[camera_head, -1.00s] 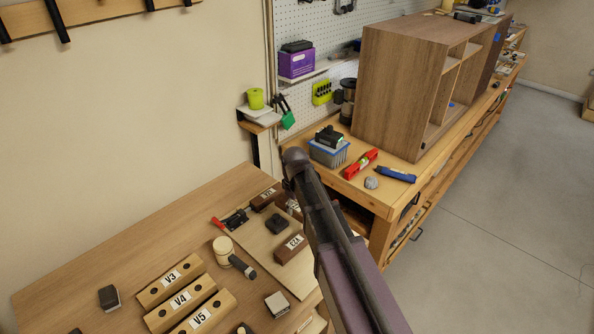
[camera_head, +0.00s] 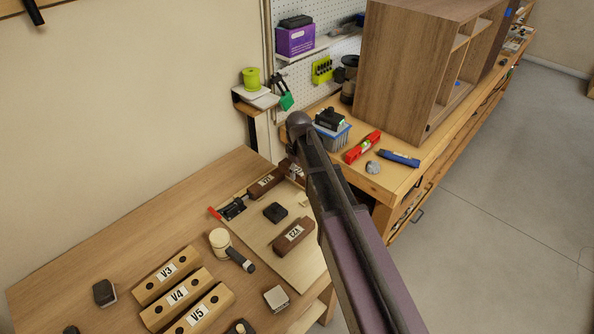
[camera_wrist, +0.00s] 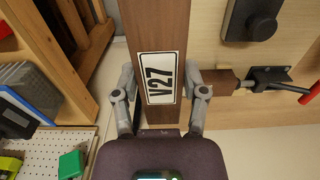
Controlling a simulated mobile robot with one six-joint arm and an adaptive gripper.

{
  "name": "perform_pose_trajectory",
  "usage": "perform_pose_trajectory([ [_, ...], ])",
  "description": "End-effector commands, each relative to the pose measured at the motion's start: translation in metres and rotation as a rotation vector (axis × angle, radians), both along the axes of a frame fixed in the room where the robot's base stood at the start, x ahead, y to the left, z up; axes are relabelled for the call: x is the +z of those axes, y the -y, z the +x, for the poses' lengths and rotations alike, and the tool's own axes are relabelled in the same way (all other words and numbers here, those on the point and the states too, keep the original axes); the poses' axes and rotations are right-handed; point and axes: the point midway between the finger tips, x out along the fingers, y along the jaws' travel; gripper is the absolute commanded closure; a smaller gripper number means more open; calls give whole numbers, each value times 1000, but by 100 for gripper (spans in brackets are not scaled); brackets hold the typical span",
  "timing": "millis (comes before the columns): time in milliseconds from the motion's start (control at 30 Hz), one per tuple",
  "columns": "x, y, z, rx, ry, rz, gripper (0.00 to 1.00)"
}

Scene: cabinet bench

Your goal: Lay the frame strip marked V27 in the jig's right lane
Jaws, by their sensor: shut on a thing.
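The dark brown strip marked V27 (camera_wrist: 160,72) is between the two fingers of my gripper (camera_wrist: 161,92) in the wrist view. The gripper is shut on it, and its label faces the wrist camera. The pale board of the jig (camera_head: 262,231) lies on the bench in the head view, with dark brown blocks at its far and near sides and a black pad (camera_head: 275,212) between them. A red-handled clamp (camera_head: 232,208) sits at its left edge. I cannot make out the right lane.
Pale blocks marked V3 (camera_head: 167,273), V4 (camera_head: 178,295) and V5 (camera_head: 200,315) lie at the front of the bench. A mallet (camera_head: 230,248) lies beside the jig.

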Motion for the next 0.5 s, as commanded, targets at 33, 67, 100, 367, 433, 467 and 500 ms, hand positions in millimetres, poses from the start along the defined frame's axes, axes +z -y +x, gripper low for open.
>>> perform_pose_trajectory([
  [33, -1, 0, 0, 0, 0, 0, 96],
  [67, -1, 0, 0, 0, 0, 0, 96],
  [100, -2, 0, 0, 1, 0, 0, 96],
  [367, -12, -1, 0, 1, 0, 0, 96],
  [433, -17, -1, 0, 2, 0, 0, 96],
  [467, -19, -1, 0, 2, 0, 0, 96],
  [500, -22, -1, 0, 2, 0, 0, 96],
])
